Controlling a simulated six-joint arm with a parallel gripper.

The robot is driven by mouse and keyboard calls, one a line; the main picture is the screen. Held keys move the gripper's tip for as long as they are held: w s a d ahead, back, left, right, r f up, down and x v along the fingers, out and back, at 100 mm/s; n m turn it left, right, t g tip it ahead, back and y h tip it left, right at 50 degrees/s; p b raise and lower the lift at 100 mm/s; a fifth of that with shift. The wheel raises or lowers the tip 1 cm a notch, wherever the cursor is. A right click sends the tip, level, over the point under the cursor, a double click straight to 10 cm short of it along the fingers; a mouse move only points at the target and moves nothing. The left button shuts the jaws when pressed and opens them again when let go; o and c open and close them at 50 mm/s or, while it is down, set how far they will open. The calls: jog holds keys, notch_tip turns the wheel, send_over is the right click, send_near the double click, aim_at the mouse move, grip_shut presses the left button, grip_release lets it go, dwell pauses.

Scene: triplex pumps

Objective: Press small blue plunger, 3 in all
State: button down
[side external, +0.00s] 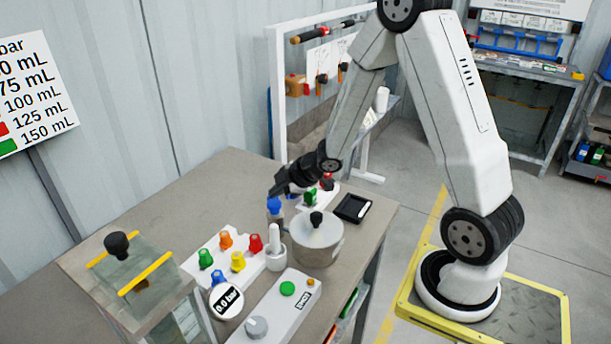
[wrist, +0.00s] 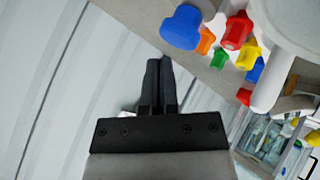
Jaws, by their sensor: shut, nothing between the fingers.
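The small blue plunger (side external: 274,205) has a blue knob on a pale body and stands upright on the table, left of the pot. It also shows large in the wrist view (wrist: 181,27), just beyond my fingertips. My gripper (side external: 273,191) is shut and empty, its tips close to the blue knob; I cannot tell whether they touch it. In the wrist view, the closed fingers (wrist: 158,62) point toward the knob. A green plunger (side external: 310,197) and a red plunger (side external: 327,183) stand on the right behind my gripper, partly hidden by it.
A lidded metal pot (side external: 317,245) and a white pestle in a mortar (side external: 275,242) stand close by. A panel of coloured knobs (side external: 238,261), a gauge (side external: 228,302), a button box (side external: 285,305) and a glass box (side external: 125,275) fill the front. A black tray (side external: 353,208) lies right.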

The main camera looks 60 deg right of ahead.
aim_at(278, 203)
jog(key=shift+r, duration=2.45)
jog(key=s+a+m+g+h, duration=0.1)
jog(key=s+a+m+g, duration=0.2)
jog(key=s, duration=0.4)
jog(key=s+a+f+m+g+h, duration=0.1)
jog(key=s+a+m+g, duration=0.2)
jog(key=s+a+m, duration=0.3)
jog(key=shift+s+a+m, duration=0.2)
jog(key=shift+s+m, duration=0.6)
jog(key=shift+m, duration=0.4)
